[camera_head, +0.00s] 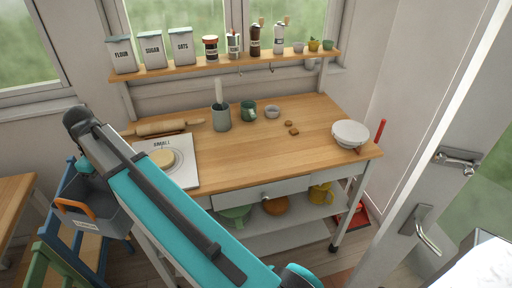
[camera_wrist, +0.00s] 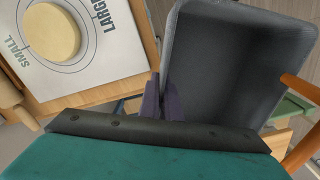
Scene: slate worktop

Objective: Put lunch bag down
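The lunch bag (camera_head: 88,212) is a grey, open-topped box with an orange handle and a pale label. It is at the left in the head view, off the left end of the wooden worktop. In the wrist view the bag (camera_wrist: 225,70) fills the right half and looks empty. My gripper (camera_wrist: 166,95) has its dark purple fingers close together at the bag's left wall, and they appear closed on its rim. In the head view the fingers are small and mostly hidden. What lies under the bag is hidden.
Blue and green chairs (camera_head: 55,250) stand around the bag. A white mat (camera_head: 183,178) with dough (camera_head: 160,160) and a rolling pin (camera_head: 165,127) occupy the worktop's left end. The worktop (camera_head: 235,160) is clear in its middle front. A white bowl (camera_head: 350,133) sits at its right.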

